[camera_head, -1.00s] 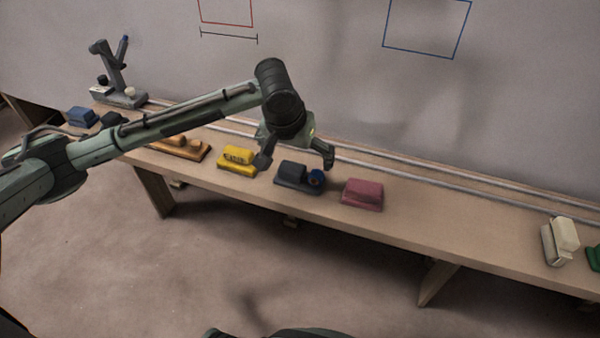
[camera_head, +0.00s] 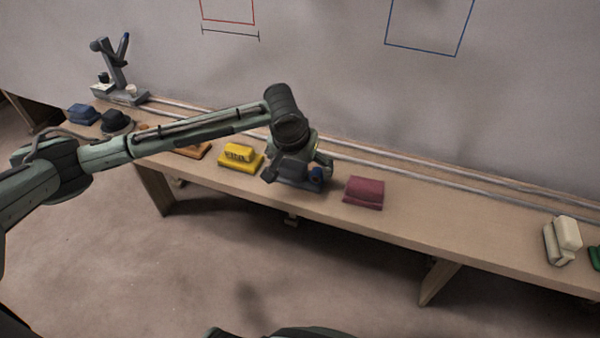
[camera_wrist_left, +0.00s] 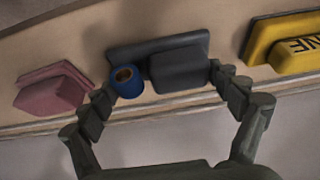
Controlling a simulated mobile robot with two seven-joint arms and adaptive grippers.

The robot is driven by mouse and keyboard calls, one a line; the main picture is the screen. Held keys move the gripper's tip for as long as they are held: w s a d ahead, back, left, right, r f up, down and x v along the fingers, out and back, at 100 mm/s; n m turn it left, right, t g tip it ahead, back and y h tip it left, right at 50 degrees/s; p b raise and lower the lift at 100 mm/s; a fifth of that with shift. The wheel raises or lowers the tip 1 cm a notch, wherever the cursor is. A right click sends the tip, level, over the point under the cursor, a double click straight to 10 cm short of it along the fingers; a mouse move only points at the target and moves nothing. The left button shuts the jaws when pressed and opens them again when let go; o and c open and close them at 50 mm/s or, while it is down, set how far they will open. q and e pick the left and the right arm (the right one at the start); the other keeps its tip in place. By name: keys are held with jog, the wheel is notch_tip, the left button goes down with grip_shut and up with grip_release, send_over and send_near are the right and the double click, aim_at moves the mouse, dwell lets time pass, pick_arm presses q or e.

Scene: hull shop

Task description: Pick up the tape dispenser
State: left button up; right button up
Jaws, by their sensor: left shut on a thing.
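The tape dispenser (camera_head: 305,185) is a dark grey block on a flat base with a blue roll (camera_head: 316,175) at its right end. It sits near the front edge of the bench, partly covered by my left gripper (camera_head: 298,170) in the head view. In the left wrist view the dispenser (camera_wrist_left: 180,70) lies between the two fingers of my left gripper (camera_wrist_left: 162,82), with the blue roll (camera_wrist_left: 126,81) by the left finger. The gripper is shut on the dispenser. It appears to rest on the bench. My right gripper is not in view.
On the bench (camera_head: 450,236), a yellow block (camera_head: 240,155) stands left of the dispenser and a maroon block (camera_head: 364,192) right of it. A cream object (camera_head: 562,240) is far right, a grey stand (camera_head: 118,75) far left. Rails run along the wall. Bench is clear between maroon and cream.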

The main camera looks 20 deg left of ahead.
aim_at(300, 164)
pick_arm(q)
jog(key=shift+r, duration=0.5)
jog(key=r, duration=0.3)
jog(key=shift+w+a+r, duration=0.3)
jog(key=shift+r, duration=0.05)
jog(key=w+a+r, duration=0.4)
jog(key=a, duration=0.1)
jog(key=w+a+r, duration=0.2)
jog(key=a, duration=0.1)
jog(key=shift+w+a+r, duration=0.2)
jog(key=shift+w, duration=0.2)
